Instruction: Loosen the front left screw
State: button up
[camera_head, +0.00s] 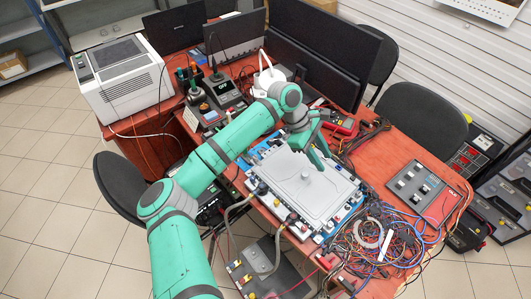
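A light grey flat plate (318,199) lies on a unit with blue edges on the red-brown table. A small round knob-like part stands near the middle of the plate. Dark fittings (261,187) sit along its left and front edges, and grey hoses (277,245) hang from that side. The front left screw is too small to make out. My gripper (323,162) points down over the far part of the plate, apart from the near left edge. Its fingers are small and seen at an angle, so I cannot tell their opening.
A tangle of coloured wires (385,235) lies right of the unit. A grey control box (420,188) sits farther right. Black monitors (325,50) and a soldering station (222,88) stand behind. A grey box with connectors (265,265) is below the near edge. Black chairs surround the table.

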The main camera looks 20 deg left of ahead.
jog(key=w+a+y, duration=0.2)
jog(key=a+y, duration=0.2)
jog(key=a, duration=0.8)
notch_tip(320, 180, up, 2)
jog(key=y, duration=0.3)
send_over(255, 156)
notch_tip(255, 156, down, 10)
jog(key=shift+f, duration=0.1)
jog(key=shift+c, duration=0.7)
